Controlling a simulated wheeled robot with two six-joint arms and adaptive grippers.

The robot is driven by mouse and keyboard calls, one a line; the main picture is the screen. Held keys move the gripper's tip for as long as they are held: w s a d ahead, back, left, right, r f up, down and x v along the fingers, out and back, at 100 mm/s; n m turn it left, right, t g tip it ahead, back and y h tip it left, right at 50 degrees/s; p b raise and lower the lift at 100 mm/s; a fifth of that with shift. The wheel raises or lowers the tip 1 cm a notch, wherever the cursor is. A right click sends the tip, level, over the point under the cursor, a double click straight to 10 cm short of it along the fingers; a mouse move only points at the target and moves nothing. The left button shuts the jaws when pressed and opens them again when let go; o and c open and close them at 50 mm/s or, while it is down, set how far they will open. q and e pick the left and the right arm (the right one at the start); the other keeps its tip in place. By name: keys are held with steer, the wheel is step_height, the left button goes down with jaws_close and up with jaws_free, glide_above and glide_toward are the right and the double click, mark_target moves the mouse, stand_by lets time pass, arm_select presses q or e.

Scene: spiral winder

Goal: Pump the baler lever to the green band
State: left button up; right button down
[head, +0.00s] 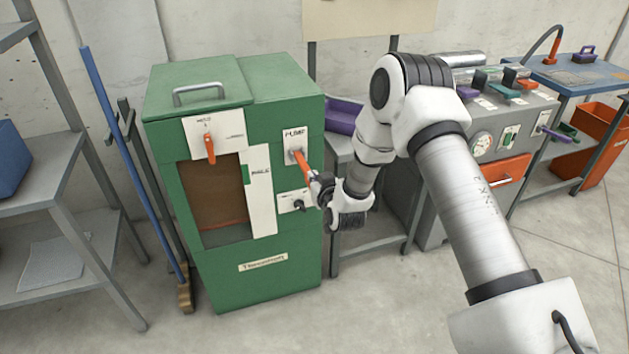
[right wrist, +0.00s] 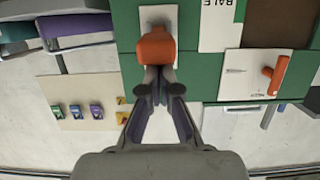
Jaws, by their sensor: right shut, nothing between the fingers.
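The green baler (head: 262,245) stands left of centre. Its orange pump lever (head: 303,164) comes out of a white plate marked PUMP and slants down to the right. My left gripper is not in view.
A second orange handle (head: 209,147) and a small black knob (head: 299,205) are on the baler front. A grey shelf (head: 60,225) and a blue pole (head: 130,160) stand left. A grey machine with a dial (head: 481,144) stands right. The floor in front is clear.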

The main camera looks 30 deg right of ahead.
step_height(320, 180, down, 9)
steer(key=t+h+b, duration=0.1)
steer(key=t+b, duration=0.3)
steer(key=b, duration=0.8)
